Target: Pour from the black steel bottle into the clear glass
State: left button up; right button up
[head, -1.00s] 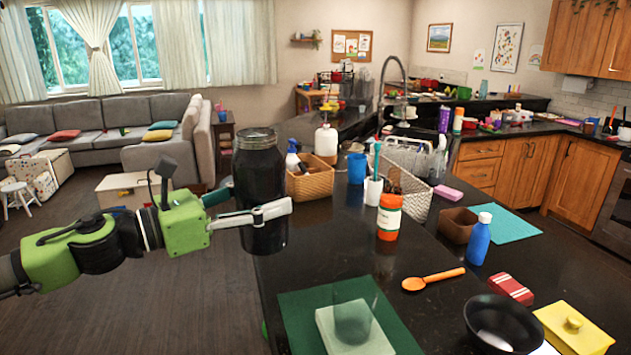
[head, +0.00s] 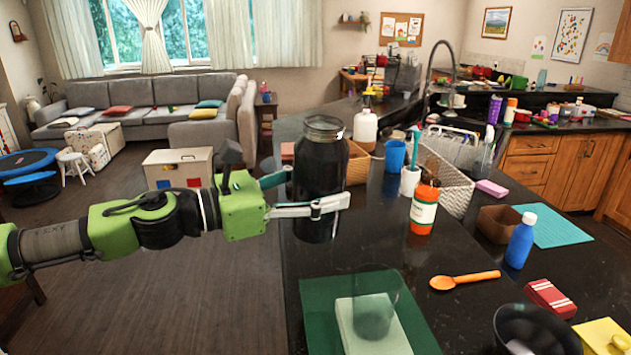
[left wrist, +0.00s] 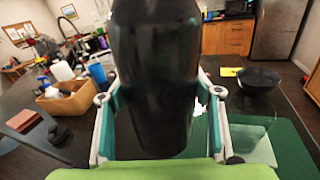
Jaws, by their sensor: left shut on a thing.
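The black bottle (head: 320,172) stands upright in the head view, with a clear, glassy top. My left gripper (head: 318,202) is shut around its body from the left. In the left wrist view the bottle (left wrist: 155,75) fills the middle, between the fingers (left wrist: 160,110). I cannot tell whether its base touches the counter. The clear glass (head: 376,300) stands upright on a pale square on a dark green mat, nearer to me and right of the bottle, apart from it. It also shows in the left wrist view (left wrist: 250,135), right of the gripper. My right gripper is not in view.
An orange-and-white jar (head: 424,208), an orange spoon (head: 464,280) and a black bowl (head: 538,330) lie to the right. Dark counter between bottle and mat is clear.

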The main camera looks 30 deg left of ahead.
aim_at(316, 231)
pick_arm(q)
jog(key=shift+s+d+f, duration=0.1)
jog(key=shift+s+d, duration=0.1)
jog(key=shift+s+d+f+m+b, duration=0.25)
jog(key=shift+d+f+m+b, duration=0.15)
jog(key=shift+d, duration=0.1)
jog(key=shift+s+d+f+m+b, duration=0.2)
jog(key=shift+d+f+m+b, duration=0.2)
jog(key=shift+d, duration=0.1)
jog(key=shift+d+f+m+y+p, duration=0.1)
jog(key=shift+f+m+y+p, duration=0.35)
jog(key=shift+f+m, duration=0.6)
jog(key=shift+a+f+m+y+p, duration=0.1)
jog(key=shift+f+m+y+p, duration=0.35)
jog(key=shift+m, duration=1.1)
jog(key=shift+d+f+m+y+p, duration=0.1)
jog(key=shift+f+m+y+p, duration=0.1)
jog(key=shift+f+m+p, duration=0.7)
jog(key=shift+r+m+y+p, duration=0.3)
jog(key=shift+r+m+p, duration=0.2)
jog(key=shift+m+p, duration=0.6)
jog(key=shift+r+m, duration=0.2)
jog(key=shift+m, duration=0.3)
